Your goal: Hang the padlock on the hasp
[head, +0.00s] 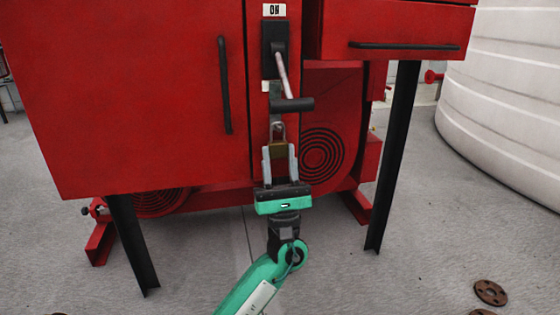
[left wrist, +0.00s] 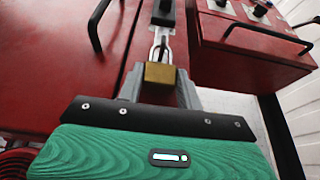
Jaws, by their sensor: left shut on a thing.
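The padlock (head: 278,151) has a brass body and a grey metal shackle pointing up. My left gripper (head: 279,157) is shut on its body, with one pale finger on each side, and holds it upright in front of the red cabinet. In the left wrist view, the padlock (left wrist: 160,74) sits between the fingers with its shackle up against the lower end of the hasp (left wrist: 161,33). I cannot tell whether the shackle passes through the hasp or is only in front of it. My right gripper is not in view.
A lever with a black grip (head: 292,104) sticks out just above the padlock, under an "ON" label (head: 274,10). A black door handle (head: 225,85) is to the left. A red box (head: 410,25) on a black leg (head: 393,160) is to the right.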

